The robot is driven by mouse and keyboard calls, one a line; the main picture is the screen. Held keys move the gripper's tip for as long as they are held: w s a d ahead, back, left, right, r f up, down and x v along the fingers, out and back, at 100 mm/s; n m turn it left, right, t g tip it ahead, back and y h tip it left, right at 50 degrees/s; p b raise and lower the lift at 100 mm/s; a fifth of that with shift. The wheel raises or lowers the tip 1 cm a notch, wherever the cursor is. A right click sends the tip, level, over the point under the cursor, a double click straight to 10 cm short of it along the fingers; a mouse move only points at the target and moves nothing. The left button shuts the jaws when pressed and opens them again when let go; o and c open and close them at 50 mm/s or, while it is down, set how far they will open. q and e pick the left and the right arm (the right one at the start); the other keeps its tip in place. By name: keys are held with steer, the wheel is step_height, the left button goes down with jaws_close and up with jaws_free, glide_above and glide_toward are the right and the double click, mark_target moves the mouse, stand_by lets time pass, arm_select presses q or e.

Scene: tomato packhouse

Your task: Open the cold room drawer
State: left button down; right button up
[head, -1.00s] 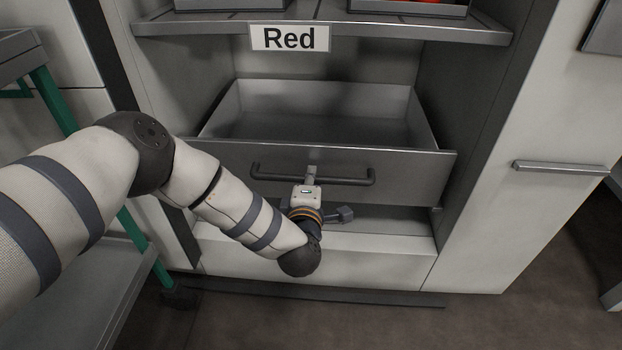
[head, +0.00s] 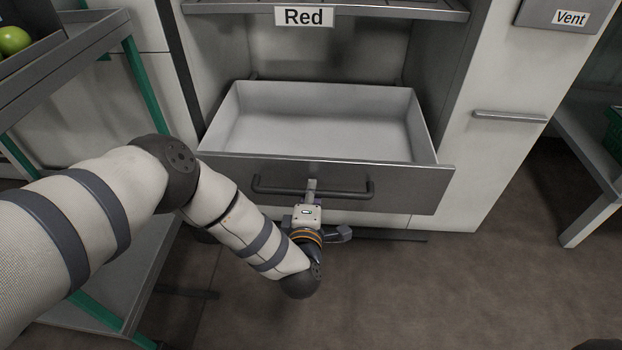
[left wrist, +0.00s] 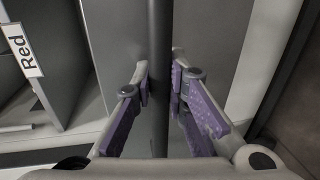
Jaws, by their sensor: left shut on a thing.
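The cold room drawer (head: 420,185) is a grey metal drawer pulled well out of the cabinet, and its inside looks empty. Its dark bar handle (head: 345,192) runs across the front. My left gripper (head: 311,188) is shut on the handle near its middle. In the left wrist view the handle (left wrist: 158,60) passes between the padded fingers of the left gripper (left wrist: 160,88). My right gripper is not in view.
A shelf labelled "Red" (head: 305,16) is above the drawer. A trolley with green posts (head: 145,95) stands at the left, a green tomato (head: 14,40) on it. A white door with a bar handle (head: 510,116) is at the right. The floor in front is clear.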

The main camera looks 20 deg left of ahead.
arm_select(q)
steer(key=shift+f+p+v, duration=0.2)
steer(key=shift+p+v, duration=0.2)
steer(key=shift+v, duration=0.8)
steer(key=c, duration=1.6)
jaws_free()
steer(key=shift+o, duration=0.2)
steer(key=v, duration=1.2)
